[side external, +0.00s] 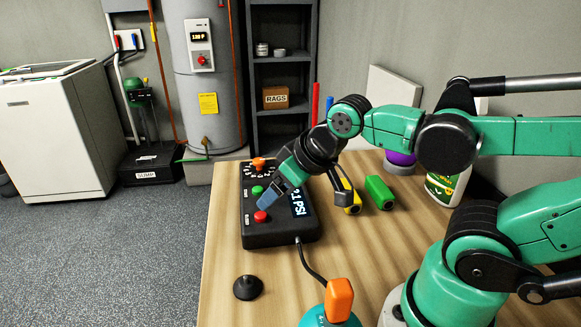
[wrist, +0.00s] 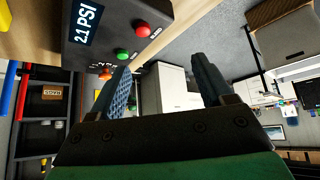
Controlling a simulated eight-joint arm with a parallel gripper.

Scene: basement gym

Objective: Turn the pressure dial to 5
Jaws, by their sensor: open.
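The black control box (side external: 280,232) lies on the wooden table, its display (side external: 298,203) reading 2.1 PSI. The orange pressure dial (side external: 259,163) is at its far end, with white marks around it too small to read. A green button (side external: 257,191) and a red button (side external: 261,216) sit nearer. In the wrist view, my gripper (wrist: 160,68) shows both fingers apart; the orange dial (wrist: 104,75) is partly hidden behind the left finger.
A yellow object (side external: 352,200) and a green block (side external: 379,192) lie right of the box. A cable runs from the box toward an orange-topped teal object (side external: 339,300). A black knob-like piece (side external: 248,288) stands near the left table edge. A white bottle (side external: 442,188) stands at right.

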